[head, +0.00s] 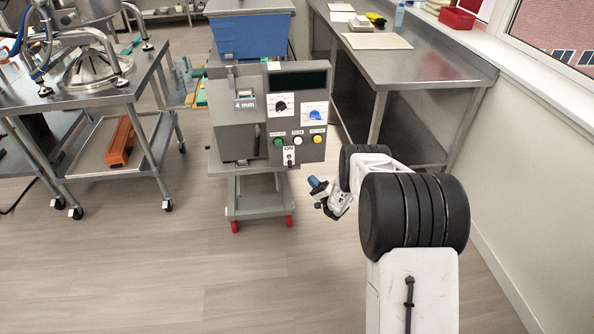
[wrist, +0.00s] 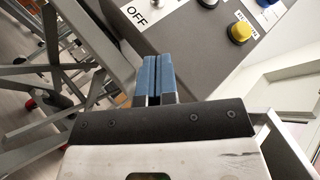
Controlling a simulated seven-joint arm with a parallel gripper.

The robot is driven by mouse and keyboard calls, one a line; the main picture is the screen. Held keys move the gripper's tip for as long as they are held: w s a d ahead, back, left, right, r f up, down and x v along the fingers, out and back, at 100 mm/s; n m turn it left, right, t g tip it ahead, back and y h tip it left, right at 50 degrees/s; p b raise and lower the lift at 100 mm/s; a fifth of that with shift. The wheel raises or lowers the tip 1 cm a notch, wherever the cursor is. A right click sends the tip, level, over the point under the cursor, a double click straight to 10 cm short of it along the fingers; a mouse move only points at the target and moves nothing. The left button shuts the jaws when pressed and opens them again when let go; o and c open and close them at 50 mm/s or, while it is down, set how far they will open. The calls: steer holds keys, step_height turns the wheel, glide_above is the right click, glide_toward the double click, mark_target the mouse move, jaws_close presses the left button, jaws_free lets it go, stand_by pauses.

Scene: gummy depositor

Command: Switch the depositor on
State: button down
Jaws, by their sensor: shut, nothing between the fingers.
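The depositor (head: 234,140) is a grey machine on a wheeled cart, left of my gripper in the head view. Its front panel has a dark display, two dials, and green, white and yellow buttons. Below them is a small switch (head: 289,161) with a white "ON" label above it; its lever position is too small to tell. In the wrist view, an "OFF" label (wrist: 136,13) shows at the top, but the switch itself is not visible. My gripper (head: 314,182), with blue fingertips, is shut and empty, below and right of the panel. The closed fingers (wrist: 158,66) show in the wrist view.
A yellow button (wrist: 240,33) shows on the panel near my fingers. The grey cart (head: 258,207) stands under the machine. A steel table (head: 425,62) lies right, a wheeled equipment table (head: 85,99) left. The floor in front is clear.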

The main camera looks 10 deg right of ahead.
mark_target(290, 163)
steer(key=w+a+r, duration=0.2)
steer(key=a+r, duration=0.4)
steer(key=a, duration=0.1)
stand_by(0.5)
steer(key=shift+s+r+m+t+h, duration=0.1)
steer(key=shift+r+m+t+h, duration=0.1)
steer(key=shift+m+h, duration=0.6)
steer(key=shift+s+r+m+t+h, duration=0.15)
steer(key=shift+r+m+t+h, duration=0.05)
steer(key=shift+m+h, duration=0.65)
steer(key=shift+s+r+m+t+h, duration=0.1)
steer(key=shift+r+m+t+h, duration=0.1)
steer(key=shift+m+h, duration=0.6)
steer(key=r+m+h, duration=0.1)
steer(key=m, duration=0.1)
steer(key=s+r+m+g+h, duration=0.1)
steer(key=h, duration=0.1)
steer(key=shift+r+m, duration=0.3)
steer(key=shift+m, duration=0.05)
